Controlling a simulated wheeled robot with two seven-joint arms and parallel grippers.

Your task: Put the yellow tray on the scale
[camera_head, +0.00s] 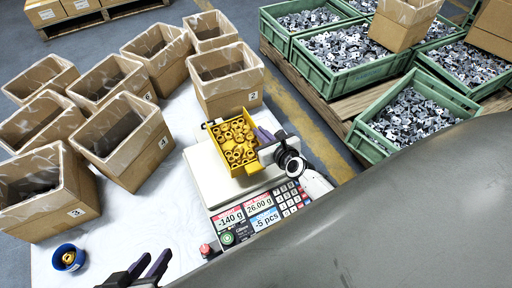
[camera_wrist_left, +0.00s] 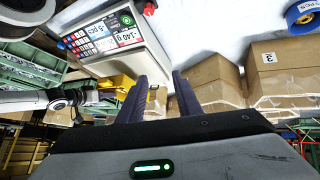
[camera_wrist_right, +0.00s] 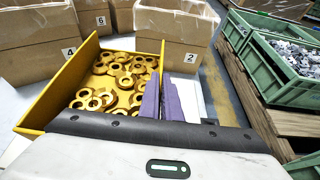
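The yellow tray (camera_head: 240,171), filled with brass-coloured rings, is over the white plate of the scale (camera_head: 205,178). Whether its base touches the plate is unclear. My right gripper (camera_head: 264,135) is at the tray's right side, and its purple fingers close on the tray's wall in the right wrist view (camera_wrist_right: 161,98). The scale's display reads -140 g, 26.00 g and -5 pcs. My left gripper (camera_head: 146,268) is empty and open near the bottom of the head view. Its fingers stand apart in the left wrist view (camera_wrist_left: 160,88).
Several cardboard boxes (camera_head: 125,140) stand left of and behind the scale. A blue round container (camera_head: 68,257) sits at the table's lower left. Green crates of metal parts (camera_head: 345,55) are on pallets at right. White tabletop is clear left of the scale.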

